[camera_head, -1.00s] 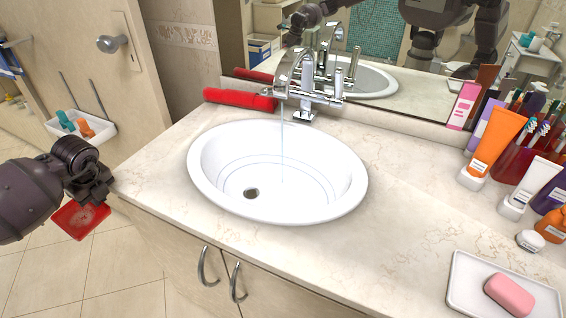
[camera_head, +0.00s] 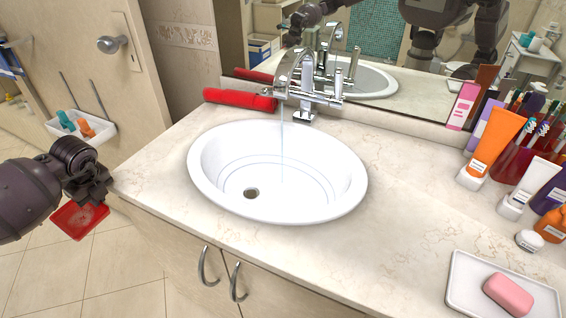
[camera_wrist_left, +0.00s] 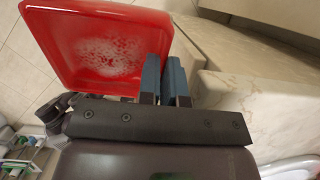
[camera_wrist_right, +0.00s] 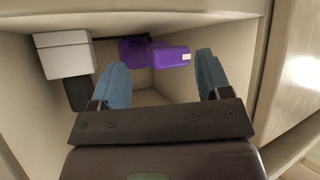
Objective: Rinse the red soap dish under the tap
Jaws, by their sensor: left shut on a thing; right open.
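The red soap dish (camera_head: 80,217) is held by my left gripper (camera_head: 97,197), left of the counter and over the floor. In the left wrist view my left gripper (camera_wrist_left: 165,80) is shut on the edge of the dish (camera_wrist_left: 105,45), and white suds show on the dish. The chrome tap (camera_head: 300,85) runs a thin stream of water (camera_head: 282,140) into the white oval basin (camera_head: 275,205). My right gripper (camera_wrist_right: 160,80) shows only in the right wrist view, open and empty, facing an open compartment.
A white tray (camera_head: 462,290) with a pink soap (camera_head: 508,295) lies at the front right. Tubes and bottles, including an orange tube (camera_head: 497,140), crowd the right side. A red rolled thing (camera_head: 240,99) lies behind the basin. The compartment holds a purple bottle (camera_wrist_right: 170,56) and a white box (camera_wrist_right: 63,55).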

